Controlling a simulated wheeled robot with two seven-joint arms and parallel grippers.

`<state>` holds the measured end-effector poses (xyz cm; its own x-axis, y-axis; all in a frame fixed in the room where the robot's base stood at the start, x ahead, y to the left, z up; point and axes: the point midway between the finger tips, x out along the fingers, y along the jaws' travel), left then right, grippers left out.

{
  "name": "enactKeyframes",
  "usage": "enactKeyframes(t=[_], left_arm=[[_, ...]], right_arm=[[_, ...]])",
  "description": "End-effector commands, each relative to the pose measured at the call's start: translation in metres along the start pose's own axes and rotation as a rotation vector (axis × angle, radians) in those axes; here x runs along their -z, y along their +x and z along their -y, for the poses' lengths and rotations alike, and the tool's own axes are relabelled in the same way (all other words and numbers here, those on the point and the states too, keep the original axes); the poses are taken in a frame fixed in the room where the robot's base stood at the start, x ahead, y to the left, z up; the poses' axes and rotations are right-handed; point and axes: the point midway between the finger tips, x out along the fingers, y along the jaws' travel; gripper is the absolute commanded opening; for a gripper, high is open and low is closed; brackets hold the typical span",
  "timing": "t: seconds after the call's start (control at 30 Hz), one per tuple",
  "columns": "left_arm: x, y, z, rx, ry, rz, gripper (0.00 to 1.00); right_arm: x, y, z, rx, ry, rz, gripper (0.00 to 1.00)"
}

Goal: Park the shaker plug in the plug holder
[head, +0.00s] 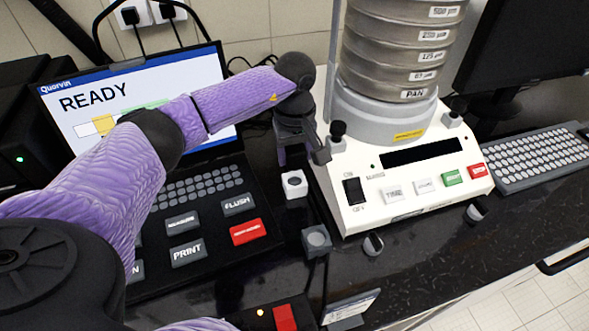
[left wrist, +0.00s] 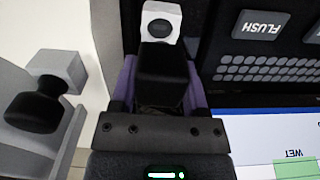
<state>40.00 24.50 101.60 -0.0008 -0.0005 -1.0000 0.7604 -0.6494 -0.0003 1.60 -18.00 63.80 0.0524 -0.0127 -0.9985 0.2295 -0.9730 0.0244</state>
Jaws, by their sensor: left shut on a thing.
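My left gripper (head: 302,152) hangs by the left edge of the sieve shaker (head: 414,185). In the left wrist view its purple fingers (left wrist: 160,85) are shut on the black shaker plug (left wrist: 161,72). In the head view I cannot make out the plug at the gripper. A white block with a dark round face (head: 294,184) sits on the bench just below the gripper; it also shows beyond the plug in the left wrist view (left wrist: 159,14). A grey block with a round recess (head: 317,241) sits nearer the front. I cannot tell which block is the plug holder. My right gripper is out of view.
A black terminal with a READY screen (head: 170,72) and keys stands at left. The shaker's sieve stack (head: 400,50) rises at back. A keyboard (head: 543,158) lies at right. A small standing card (head: 350,306) is at the front edge. A dark cable runs beside the blocks.

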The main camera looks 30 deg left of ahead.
Motion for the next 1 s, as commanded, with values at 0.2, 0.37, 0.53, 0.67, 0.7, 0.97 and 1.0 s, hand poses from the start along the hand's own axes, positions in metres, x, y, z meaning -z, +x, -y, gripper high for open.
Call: enactKeyframes(t=[0.2, 0.37, 0.53, 0.67, 0.7, 0.97, 1.0], left_arm=[[0.0, -0.009, 0.0, 0.0, 0.0, -0.001, 0.0], [0.0, -0.008, 0.0, 0.0, 0.0, -0.001, 0.0], [0.0, -0.01, 0.0, 0.0, 0.0, -0.001, 0.0], [0.0, -0.02, 0.0, -0.001, 0.0, -0.002, 0.0], [0.0, -0.024, 0.0, -0.001, 0.0, -0.002, 0.0], [0.0, -0.039, 0.0, -0.001, -0.001, -0.001, 0.0], [0.0, -0.039, 0.0, -0.001, -0.001, -0.001, 0.0]], right_arm=[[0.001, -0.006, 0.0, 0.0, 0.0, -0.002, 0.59], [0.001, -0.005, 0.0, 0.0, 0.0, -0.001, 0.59], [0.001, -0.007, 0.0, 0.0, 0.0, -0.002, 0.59], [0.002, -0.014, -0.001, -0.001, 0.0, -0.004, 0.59], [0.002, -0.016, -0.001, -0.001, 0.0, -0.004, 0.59], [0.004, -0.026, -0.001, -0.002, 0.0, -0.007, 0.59], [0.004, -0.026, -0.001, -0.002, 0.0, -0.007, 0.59]])
